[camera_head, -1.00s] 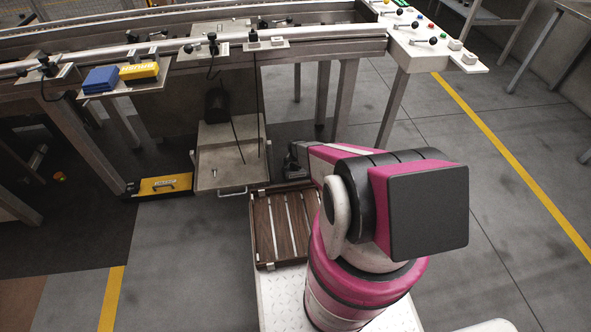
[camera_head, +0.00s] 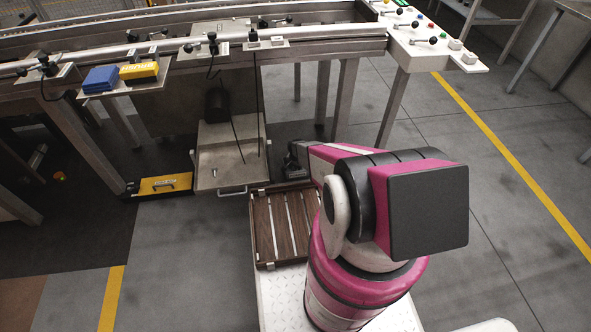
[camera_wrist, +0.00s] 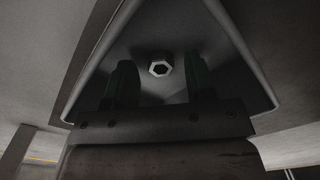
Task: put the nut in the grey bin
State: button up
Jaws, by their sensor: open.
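A small metal hex nut (camera_wrist: 159,68) shows in the wrist view, on a dark grey surface (camera_wrist: 150,40) bounded by a raised, slanting rim. My gripper (camera_wrist: 160,76) is open, with one dark finger on each side of the nut in the picture. I cannot tell whether the fingers touch it. In the head view my gripper (camera_head: 293,158) is a dark shape beside the table legs, largely covered by my arm, and the nut is hidden. A grey open tray (camera_head: 205,182) with a front handle stands left of my gripper; I cannot tell whether it is the grey bin.
A small metal piece (camera_head: 212,147) lies in the grey tray. A brown slatted wooden pallet (camera_head: 264,228) lies in front of my gripper. A yellow case (camera_head: 165,185) is left of the tray. The conveyor table (camera_head: 330,32) runs behind. Open floor (camera_head: 460,130) lies to the right.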

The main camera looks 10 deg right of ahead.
notch_tip(320, 180, up, 11)
notch_tip(320, 180, up, 27)
jog(key=n, duration=0.4)
send_over(295, 170)
jog(key=s, duration=1.3)
jog(key=s+r+n, duration=0.3)
jog(key=s+r, duration=0.9)
jog(key=r, duration=0.3)
jog(key=shift+s+d+r, duration=0.3)
jog(key=shift+s+r, duration=0.05)
